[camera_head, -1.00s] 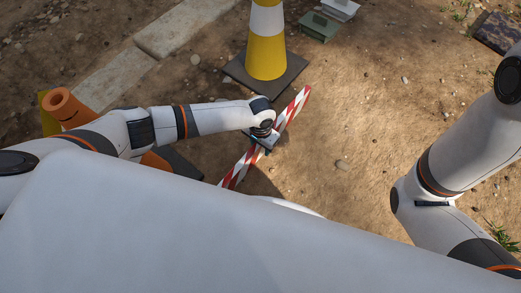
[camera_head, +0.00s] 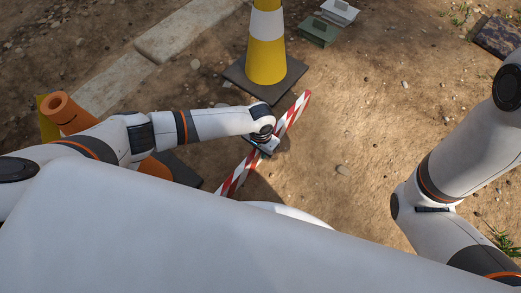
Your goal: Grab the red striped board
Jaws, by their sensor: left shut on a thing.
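The red and white striped board (camera_head: 292,116) runs diagonally in the middle of the head view, from upper right to lower left. Its lower end goes out of sight behind my own white body. My left gripper (camera_head: 266,147) is at the middle of the board and is shut on it; the wrist hides most of the fingers. I cannot tell how high the board is above the ground. My right arm comes in from the right, and its gripper is out of the picture.
A yellow and white cone (camera_head: 266,50) on a dark square base stands just beyond the board. An orange cone (camera_head: 68,112) is at the left, partly behind my left arm. Green and white blocks (camera_head: 320,31) lie at the top. Dirt ground to the right is mostly clear.

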